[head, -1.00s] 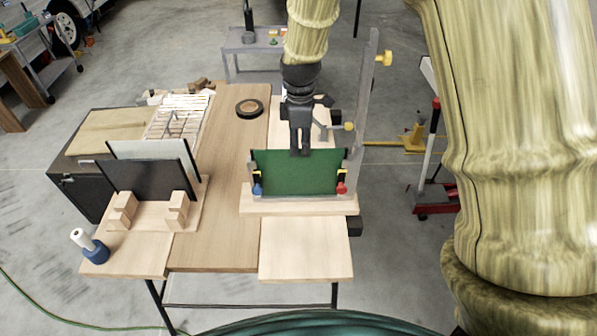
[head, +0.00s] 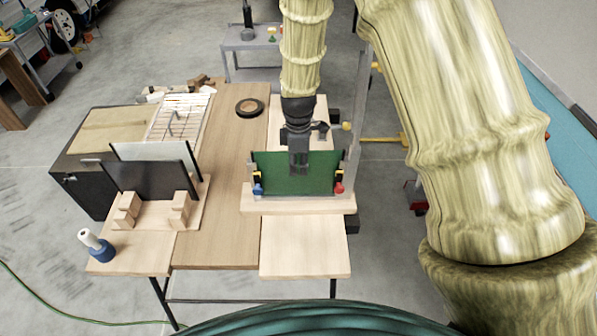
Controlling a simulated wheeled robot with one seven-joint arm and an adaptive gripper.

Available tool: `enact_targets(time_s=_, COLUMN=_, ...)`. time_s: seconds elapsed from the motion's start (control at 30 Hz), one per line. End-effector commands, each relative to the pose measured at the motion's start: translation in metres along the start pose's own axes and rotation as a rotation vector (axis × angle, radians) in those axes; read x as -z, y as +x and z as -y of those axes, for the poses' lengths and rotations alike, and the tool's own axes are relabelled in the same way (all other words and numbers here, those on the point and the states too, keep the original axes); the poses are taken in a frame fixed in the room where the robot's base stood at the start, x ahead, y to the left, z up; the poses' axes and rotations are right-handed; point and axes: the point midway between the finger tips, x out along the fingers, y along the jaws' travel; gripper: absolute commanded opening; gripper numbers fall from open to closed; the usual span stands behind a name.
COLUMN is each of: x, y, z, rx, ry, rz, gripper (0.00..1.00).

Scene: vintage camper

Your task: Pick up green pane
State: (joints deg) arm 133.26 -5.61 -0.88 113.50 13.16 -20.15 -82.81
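The green pane (head: 318,182) stands upright in a wooden-based holder (head: 298,204) on the right side of the workbench. A blue clamp (head: 257,189) and a red clamp (head: 339,188) sit at its lower corners.
A dark pane (head: 150,182) and a pale pane stand in a wooden rack (head: 155,213) on the left. A blue-based bottle (head: 101,250) stands at the front left corner. A tape roll (head: 249,107) lies behind. A tall metal post (head: 361,110) rises right of the holder. The front right board is bare.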

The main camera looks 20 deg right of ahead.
Motion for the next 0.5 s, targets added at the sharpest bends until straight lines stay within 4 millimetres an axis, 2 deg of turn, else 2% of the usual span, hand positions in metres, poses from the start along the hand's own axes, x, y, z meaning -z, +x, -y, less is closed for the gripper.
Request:
enact_targets(time_s=0.27, x=0.0001, y=0.002, z=0.0001, rx=0.0, ry=0.0, rz=0.0, gripper=0.3)
enact_targets(time_s=0.43, x=0.0, y=0.0019, z=0.0002, rx=0.0, ry=0.0, rz=0.0, gripper=0.03)
enact_targets(time_s=0.5, x=0.0, y=0.0019, z=0.0001, rx=0.0, ry=0.0, rz=0.0, gripper=0.0)
